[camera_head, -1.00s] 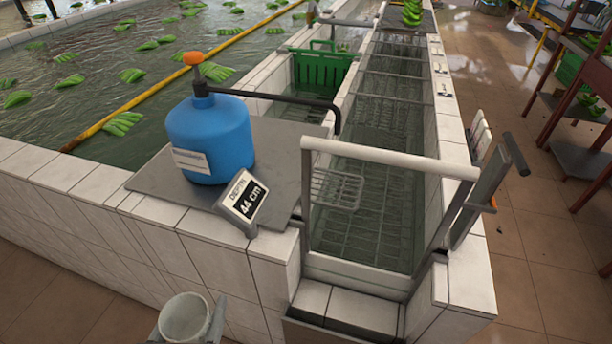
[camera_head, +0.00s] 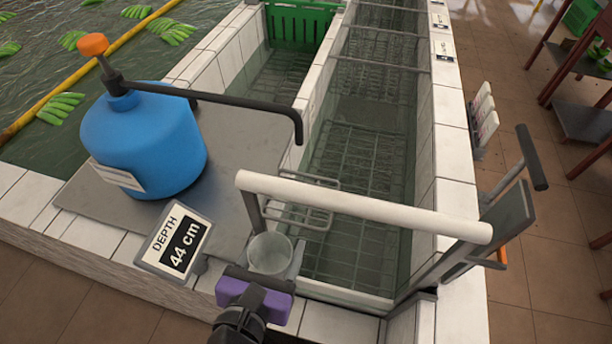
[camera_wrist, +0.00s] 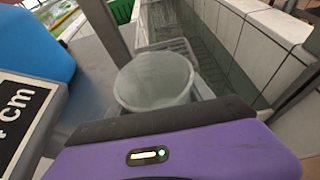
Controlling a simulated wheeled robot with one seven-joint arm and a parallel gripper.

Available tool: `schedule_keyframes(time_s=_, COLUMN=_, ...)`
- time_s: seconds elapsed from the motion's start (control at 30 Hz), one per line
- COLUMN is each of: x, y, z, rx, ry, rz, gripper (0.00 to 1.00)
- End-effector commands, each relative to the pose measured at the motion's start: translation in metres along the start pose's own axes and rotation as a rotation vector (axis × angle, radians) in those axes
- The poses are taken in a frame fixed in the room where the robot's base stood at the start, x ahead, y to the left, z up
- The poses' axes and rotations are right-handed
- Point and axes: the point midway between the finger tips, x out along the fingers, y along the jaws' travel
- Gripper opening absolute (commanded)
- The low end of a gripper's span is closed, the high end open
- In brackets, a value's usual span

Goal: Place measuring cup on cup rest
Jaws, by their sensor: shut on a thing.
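The measuring cup (camera_head: 270,256) is a translucent pale cup, upright, with its open mouth facing up. My gripper (camera_head: 272,270) is shut on it; the purple gripper body sits on the near side of the cup. The cup also fills the middle of the wrist view (camera_wrist: 153,82). The cup rest seems to be the small wire rack (camera_head: 300,212) at the trough's left wall, beyond the cup and past the white rail. The cup is on the near side of that rack, apart from it as far as I can tell. The gripper's fingertips are largely hidden.
A white rail (camera_head: 360,208) on grey posts crosses above the trough's near end. A depth sign (camera_head: 178,246) reading 44 cm stands left of my gripper. A blue tank (camera_head: 145,145) with a black spout (camera_head: 250,101) stands on a grey slab (camera_head: 232,140).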

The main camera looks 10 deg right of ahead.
Motion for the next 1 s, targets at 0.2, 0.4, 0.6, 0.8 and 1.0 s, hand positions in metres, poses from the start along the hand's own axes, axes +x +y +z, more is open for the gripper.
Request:
schedule_keyframes(time_s=0.2, x=0.041, y=-0.002, z=0.019, rx=0.003, ry=0.000, rz=-0.006, gripper=0.21)
schedule_keyframes(time_s=0.4, x=0.086, y=-0.001, z=0.038, rx=0.003, ry=0.000, rz=-0.005, gripper=0.21)
schedule_keyframes(time_s=0.6, x=0.119, y=-0.001, z=0.051, rx=0.001, ry=0.000, rz=-0.004, gripper=0.21)
schedule_keyframes(time_s=0.8, x=0.132, y=-0.001, z=0.055, rx=0.001, ry=0.001, rz=-0.003, gripper=0.21)
schedule_keyframes(time_s=1.0, x=0.161, y=-0.001, z=0.069, rx=0.001, ry=0.000, rz=-0.004, gripper=0.21)
